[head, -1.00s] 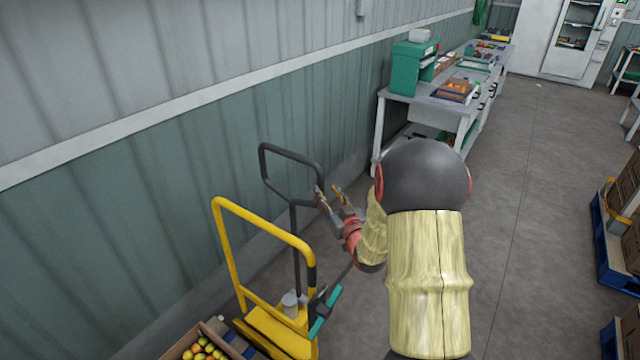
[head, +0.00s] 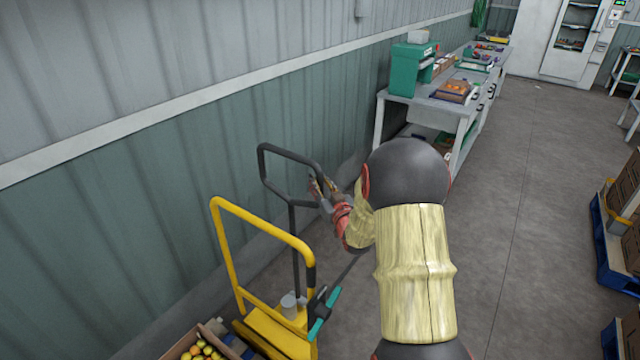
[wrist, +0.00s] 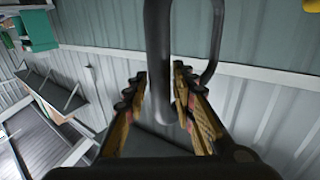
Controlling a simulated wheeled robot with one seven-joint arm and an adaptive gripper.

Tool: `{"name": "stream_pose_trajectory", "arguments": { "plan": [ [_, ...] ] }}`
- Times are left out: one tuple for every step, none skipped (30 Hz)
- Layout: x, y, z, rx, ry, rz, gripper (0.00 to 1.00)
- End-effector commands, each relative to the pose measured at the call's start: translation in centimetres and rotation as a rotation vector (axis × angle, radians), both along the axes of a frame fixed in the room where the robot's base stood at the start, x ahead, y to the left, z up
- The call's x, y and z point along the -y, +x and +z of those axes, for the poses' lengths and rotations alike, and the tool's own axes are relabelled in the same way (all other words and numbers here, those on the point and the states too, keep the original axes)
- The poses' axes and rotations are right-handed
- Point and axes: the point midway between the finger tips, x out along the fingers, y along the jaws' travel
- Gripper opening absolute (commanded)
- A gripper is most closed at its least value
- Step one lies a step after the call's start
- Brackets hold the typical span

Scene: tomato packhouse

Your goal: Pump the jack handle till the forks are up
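The jack handle (head: 296,240) is a black loop on an upright post, standing on the yellow pallet jack (head: 268,228) beside the wall. My gripper (head: 319,187) is at the right side of the loop. In the wrist view the handle bar (wrist: 158,50) runs between the two fingers of my gripper (wrist: 158,85). The fingers stand apart, with a small gap visible beside the bar, so I see no firm closure on it. The forks are hidden below the frame, and their height cannot be told.
A crate of tomatoes (head: 180,346) is by the jack at the lower left. The corrugated wall (head: 120,200) runs close behind the handle. A workbench (head: 425,108) stands beyond my arm. Stacked boxes on blue pallets (head: 611,255) line the right. The floor between is clear.

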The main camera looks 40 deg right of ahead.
Motion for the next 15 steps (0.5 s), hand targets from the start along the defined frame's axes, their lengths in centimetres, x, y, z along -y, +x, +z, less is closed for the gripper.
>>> {"name": "stream_pose_trajectory", "arguments": {
  "plan": [
    [0.01, -0.01, 0.00, 0.000, 0.000, 0.000, 0.21],
    [0.01, -0.01, 0.00, 0.000, 0.000, 0.000, 0.20],
    [0.01, -0.01, 0.00, 0.000, 0.000, 0.000, 0.17],
    [0.01, -0.01, 0.00, 0.000, 0.000, 0.000, 0.16],
    [0.01, -0.01, 0.00, 0.000, 0.000, 0.000, 0.14],
    [0.01, -0.01, 0.00, 0.000, 0.000, 0.000, 0.12],
    [0.01, -0.01, 0.00, 0.000, 0.000, 0.000, 0.10],
    [0.01, -0.01, 0.00, 0.000, 0.000, 0.000, 0.08],
    [0.01, -0.01, 0.00, 0.000, 0.000, 0.000, 0.06],
    [0.01, -0.01, 0.00, 0.000, 0.000, 0.000, 0.04],
    [0.01, -0.01, 0.00, 0.000, 0.000, 0.000, 0.03],
    [0.01, -0.01, 0.00, 0.000, 0.000, 0.000, 0.00],
    [0.01, -0.01, 0.00, 0.000, 0.000, 0.000, 0.00],
    [0.01, -0.01, 0.00, 0.000, 0.000, 0.000, 0.00],
    [0.01, -0.01, 0.00, 0.000, 0.000, 0.000, 0.00]
  ]
}}
